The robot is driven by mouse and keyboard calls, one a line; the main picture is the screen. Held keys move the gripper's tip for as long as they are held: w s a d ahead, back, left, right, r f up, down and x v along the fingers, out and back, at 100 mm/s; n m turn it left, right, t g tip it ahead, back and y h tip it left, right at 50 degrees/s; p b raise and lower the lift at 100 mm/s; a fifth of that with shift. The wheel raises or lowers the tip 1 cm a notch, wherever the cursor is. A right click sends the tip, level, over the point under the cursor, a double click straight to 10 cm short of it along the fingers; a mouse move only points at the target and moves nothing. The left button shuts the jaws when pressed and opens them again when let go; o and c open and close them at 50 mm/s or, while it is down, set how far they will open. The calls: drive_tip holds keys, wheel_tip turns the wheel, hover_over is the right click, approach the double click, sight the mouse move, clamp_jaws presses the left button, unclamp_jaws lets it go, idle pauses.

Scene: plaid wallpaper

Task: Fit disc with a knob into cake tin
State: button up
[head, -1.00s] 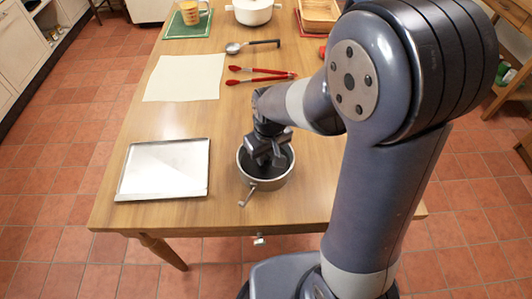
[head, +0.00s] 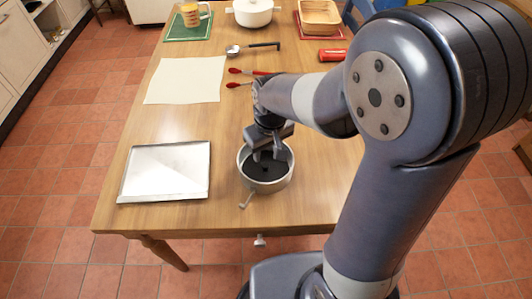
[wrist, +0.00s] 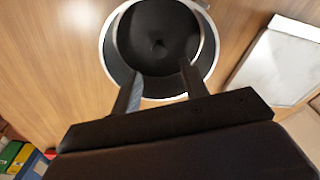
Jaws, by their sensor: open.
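The cake tin (head: 287,178) is a round grey metal tin with a clasp on its near side, standing on the table. The dark disc (head: 262,184) lies inside it, below the rim, with a small knob near its middle. In the wrist view the tin's rim (wrist: 104,48) surrounds the disc (wrist: 150,22) and its knob (wrist: 157,45). I cannot tell whether the disc lies fully flat. My gripper (head: 267,155) is above the tin, open and empty. In the wrist view its fingers (wrist: 160,76) are spread apart on either side of the knob, clear of it.
A shallow metal tray (head: 165,172) lies left of the tin. Behind are a cream sheet (head: 186,80), red tongs (head: 238,71), a ladle (head: 252,47) and a white pot (head: 252,12). The table's front edge is close to the tin.

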sight(265, 164)
wheel_tip(265, 164, up, 9)
drive_tip(key=s, duration=0.1)
drive_tip(key=shift+d+p, duration=0.3)
drive_tip(key=shift+p, duration=0.15)
drive_tip(key=shift+f, duration=0.15)
drive_tip(key=f+b, duration=0.1)
drive_tip(key=f, duration=0.3)
drive_tip(key=w+f, duration=0.1)
drive_tip(key=f, duration=0.4)
drive_tip(key=f+b, duration=0.1)
drive_tip(key=f, duration=0.3)
drive_tip(key=shift+w+a+f+b, duration=0.15)
drive_tip(key=shift+a+b, duration=0.2)
drive_tip(key=shift+r+p, duration=0.3)
drive_tip(key=shift+r, duration=0.1)
drive_tip(key=shift+f, duration=0.1)
